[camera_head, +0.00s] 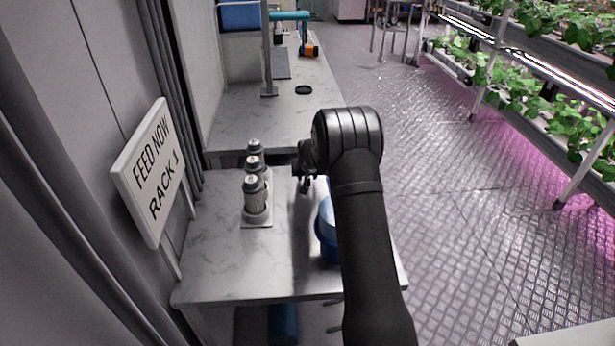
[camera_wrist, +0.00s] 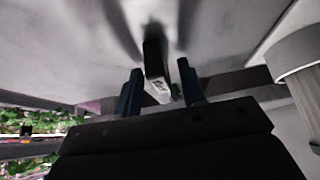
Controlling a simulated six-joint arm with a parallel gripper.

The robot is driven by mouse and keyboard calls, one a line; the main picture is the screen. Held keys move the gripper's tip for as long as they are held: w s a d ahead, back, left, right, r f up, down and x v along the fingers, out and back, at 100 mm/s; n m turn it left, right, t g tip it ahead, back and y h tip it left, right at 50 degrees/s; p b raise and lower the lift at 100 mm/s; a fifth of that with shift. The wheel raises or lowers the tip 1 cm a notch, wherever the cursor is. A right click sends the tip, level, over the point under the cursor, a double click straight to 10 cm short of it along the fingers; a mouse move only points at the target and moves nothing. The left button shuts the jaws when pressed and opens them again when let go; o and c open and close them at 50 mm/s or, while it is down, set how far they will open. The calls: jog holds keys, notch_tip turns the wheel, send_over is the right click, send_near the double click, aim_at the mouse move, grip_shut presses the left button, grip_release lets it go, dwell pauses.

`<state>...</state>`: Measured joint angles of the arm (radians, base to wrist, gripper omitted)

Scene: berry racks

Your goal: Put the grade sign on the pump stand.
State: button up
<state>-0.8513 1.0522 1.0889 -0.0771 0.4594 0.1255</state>
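My gripper (camera_head: 304,182) is low over the near table, right of a row of grey cylinders. In the wrist view my gripper (camera_wrist: 162,88) has its two dark fingers apart. A narrow upright piece, dark on its side with a pale marked end (camera_wrist: 157,86), stands between them. Small gaps seem to show on both sides of it. It may be the grade sign, but its face is not readable. I cannot make it out in the head view. No thing is clearly recognisable as the pump stand.
Ribbed grey cylinders (camera_head: 254,196) stand in a row on a pale base on the near table (camera_head: 215,268). A blue bowl (camera_head: 327,232) is partly behind my arm. A "FEED NOW RACK 1" board (camera_head: 152,172) is at left. Plant racks (camera_head: 535,85) are at right.

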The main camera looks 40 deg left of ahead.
jog(key=v, duration=1.2)
jog(key=x, duration=1.2)
jog(key=shift+f, duration=0.15)
jog(key=shift+r, duration=1.3)
